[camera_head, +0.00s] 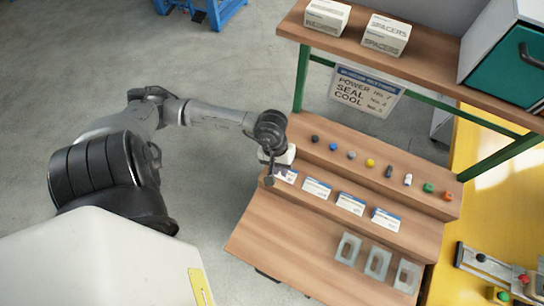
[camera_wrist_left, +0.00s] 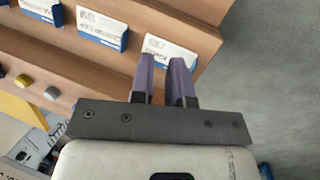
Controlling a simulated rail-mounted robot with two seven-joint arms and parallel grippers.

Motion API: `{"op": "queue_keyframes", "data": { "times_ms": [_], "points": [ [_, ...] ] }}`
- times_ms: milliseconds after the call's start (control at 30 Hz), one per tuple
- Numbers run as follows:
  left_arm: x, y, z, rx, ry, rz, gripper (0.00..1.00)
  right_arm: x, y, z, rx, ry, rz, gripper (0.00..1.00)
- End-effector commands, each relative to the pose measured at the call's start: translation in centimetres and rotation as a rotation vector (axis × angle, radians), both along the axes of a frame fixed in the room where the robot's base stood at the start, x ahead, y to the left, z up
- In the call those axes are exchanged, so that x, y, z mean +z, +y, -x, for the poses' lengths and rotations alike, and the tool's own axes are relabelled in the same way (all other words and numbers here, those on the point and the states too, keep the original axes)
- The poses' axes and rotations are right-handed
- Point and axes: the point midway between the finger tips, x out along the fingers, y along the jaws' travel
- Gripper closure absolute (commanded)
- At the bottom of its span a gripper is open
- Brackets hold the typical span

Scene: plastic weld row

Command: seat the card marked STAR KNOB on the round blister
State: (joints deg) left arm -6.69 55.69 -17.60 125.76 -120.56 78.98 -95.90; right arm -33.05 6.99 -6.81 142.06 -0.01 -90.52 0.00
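Several white-and-blue cards stand in a row on the bench's middle step. The leftmost card (camera_head: 287,175) is partly behind my left gripper (camera_head: 272,180); the others include a second (camera_head: 317,188), a third (camera_head: 350,204) and a rightmost card (camera_head: 386,220). Their print is too small to read. In the left wrist view, the purple fingers of my left gripper (camera_wrist_left: 166,70) are apart and empty, with their tips in front of the end card (camera_wrist_left: 172,50). Three clear blisters, left (camera_head: 347,248), middle (camera_head: 377,263) and right (camera_head: 407,276), lie on the lower board; I cannot tell which is round. My right gripper is out of view.
Several small coloured parts, including a yellow one (camera_head: 370,163), line the upper step. A sign (camera_head: 366,92) hangs under a shelf (camera_head: 420,62) bearing two white boxes. A yellow table (camera_head: 490,200) with a fixture is at right. The lower board's left half is clear.

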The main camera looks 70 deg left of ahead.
Motion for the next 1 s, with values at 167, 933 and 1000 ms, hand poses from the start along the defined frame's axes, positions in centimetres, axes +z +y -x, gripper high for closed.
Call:
{"op": "queue_keyframes", "data": {
  "times_ms": [167, 933, 1000],
  "points": [
    [-1.7, 4.5, 0.0, -0.095, 0.027, -0.224, 0.84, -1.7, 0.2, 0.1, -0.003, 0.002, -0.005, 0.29],
    [-7.6, 6.0, 0.1, -0.125, 0.042, -0.297, 0.84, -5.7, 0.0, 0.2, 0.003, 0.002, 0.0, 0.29],
    [-8.2, 6.0, 0.1, -0.125, 0.042, -0.297, 0.84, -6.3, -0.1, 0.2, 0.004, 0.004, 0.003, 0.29]
  ]
}}
